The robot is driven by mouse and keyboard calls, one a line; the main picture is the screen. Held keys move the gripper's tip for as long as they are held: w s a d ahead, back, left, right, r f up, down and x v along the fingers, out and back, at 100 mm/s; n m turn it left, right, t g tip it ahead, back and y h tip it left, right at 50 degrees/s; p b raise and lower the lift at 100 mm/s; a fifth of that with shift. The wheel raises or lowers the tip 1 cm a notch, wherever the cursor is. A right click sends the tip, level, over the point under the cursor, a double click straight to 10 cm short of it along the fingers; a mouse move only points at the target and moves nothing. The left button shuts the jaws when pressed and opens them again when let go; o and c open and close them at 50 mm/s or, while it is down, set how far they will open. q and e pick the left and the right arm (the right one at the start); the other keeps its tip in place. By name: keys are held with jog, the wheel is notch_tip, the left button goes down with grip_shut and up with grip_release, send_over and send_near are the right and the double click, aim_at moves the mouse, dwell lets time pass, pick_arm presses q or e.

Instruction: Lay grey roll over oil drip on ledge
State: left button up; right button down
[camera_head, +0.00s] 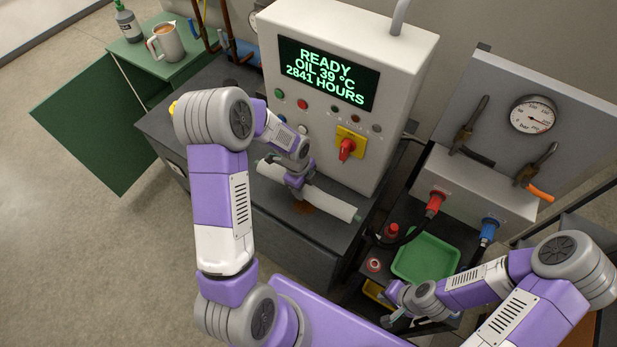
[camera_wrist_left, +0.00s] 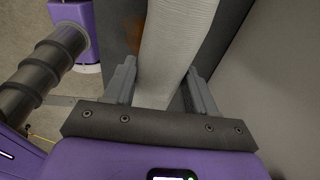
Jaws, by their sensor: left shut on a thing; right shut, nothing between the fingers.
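The pale grey roll (camera_head: 328,200) is in my left gripper (camera_head: 297,185), which is shut around its middle. The roll lies lengthwise along the dark ledge (camera_head: 273,208) in front of the control cabinet. The brown oil drip (camera_head: 304,208) shows just in front of the roll; part of it may be hidden. In the left wrist view the roll (camera_wrist_left: 175,48) runs between the fingers, and the brown drip (camera_wrist_left: 133,38) shows beside it. I cannot tell whether the roll touches the ledge. My right gripper (camera_head: 388,319) is shut and empty at the lower right.
The cabinet (camera_head: 400,60) with its display and buttons stands behind the ledge. A green tray (camera_head: 426,258) and red and blue hose couplings are at the right. A mug (camera_head: 168,42) and a bottle (camera_head: 127,20) stand on a green table at the upper left.

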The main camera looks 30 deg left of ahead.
aim_at(304, 193)
pick_arm(q)
jog(key=shift+s+f, duration=0.2)
jog(key=shift+f, duration=0.15)
jog(key=shift+s+f+b, duration=0.1)
jog(key=shift+f+b, duration=0.2)
jog(key=shift+b, duration=0.1)
notch_tip(304, 193, down, 3)
jog(key=shift+b, duration=0.95)
jog(key=shift+w+f+b, duration=0.2)
jog(key=shift+f+b, duration=0.25)
jog(key=shift+f, duration=0.3)
jog(key=shift+f+b, duration=0.35)
jog(key=o, duration=1.3)
